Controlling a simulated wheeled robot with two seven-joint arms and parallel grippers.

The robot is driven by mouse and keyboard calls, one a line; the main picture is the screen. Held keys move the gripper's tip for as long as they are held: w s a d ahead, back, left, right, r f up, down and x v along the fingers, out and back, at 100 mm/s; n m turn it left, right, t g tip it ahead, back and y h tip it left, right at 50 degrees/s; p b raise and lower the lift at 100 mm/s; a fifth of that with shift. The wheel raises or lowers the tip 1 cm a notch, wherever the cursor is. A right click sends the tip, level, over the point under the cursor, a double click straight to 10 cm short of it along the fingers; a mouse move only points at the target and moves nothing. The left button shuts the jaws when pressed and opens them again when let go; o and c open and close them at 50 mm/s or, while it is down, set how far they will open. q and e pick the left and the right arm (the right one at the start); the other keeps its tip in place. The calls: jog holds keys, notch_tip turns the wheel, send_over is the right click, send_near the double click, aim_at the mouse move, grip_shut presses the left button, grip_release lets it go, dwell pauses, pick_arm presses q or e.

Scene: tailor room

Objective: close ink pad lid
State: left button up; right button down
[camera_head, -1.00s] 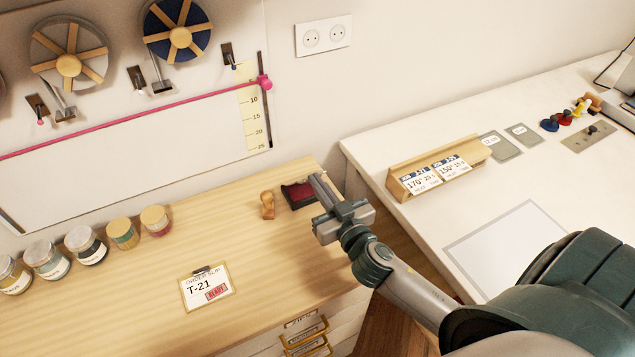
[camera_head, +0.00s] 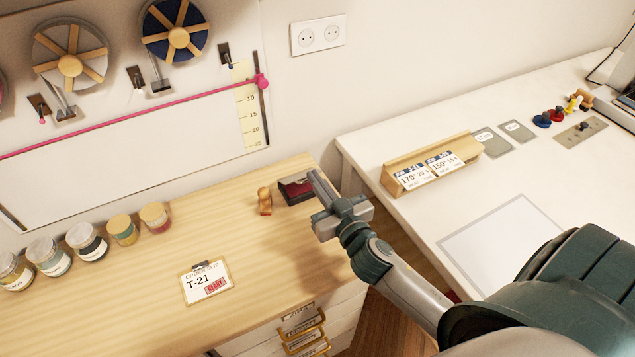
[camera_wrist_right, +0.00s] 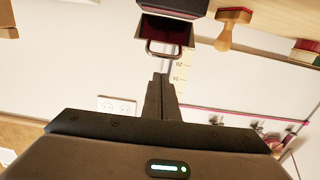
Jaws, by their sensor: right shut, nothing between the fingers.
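The ink pad (camera_head: 297,194) is a small dark red and black box near the right back end of the wooden worktop. Its lid (camera_head: 291,179) stands tilted up at the back of the box, open. In the right wrist view, which is upside down, the lid (camera_wrist_right: 165,28) shows a dark red inside and a metal loop handle (camera_wrist_right: 166,49). My right gripper (camera_head: 317,178) is shut and empty, its tips close beside the lid; contact cannot be told. It also shows in the right wrist view (camera_wrist_right: 161,82). My left gripper is not in view.
A wooden stamp (camera_head: 264,200) stands just left of the ink pad. Several jars (camera_head: 87,240) line the worktop's back left. An order slip clipboard (camera_head: 205,283) lies in front. A white table (camera_head: 400,220) is at the right. The middle of the worktop is clear.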

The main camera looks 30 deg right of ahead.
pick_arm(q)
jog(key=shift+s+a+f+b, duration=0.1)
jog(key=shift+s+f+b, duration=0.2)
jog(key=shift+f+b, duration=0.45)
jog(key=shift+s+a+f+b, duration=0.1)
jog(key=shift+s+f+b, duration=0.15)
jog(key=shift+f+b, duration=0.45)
pick_arm(e)
jog(key=s, duration=1)
jog(key=shift+s+a+r, duration=0.3)
jog(key=shift+a, duration=0.05)
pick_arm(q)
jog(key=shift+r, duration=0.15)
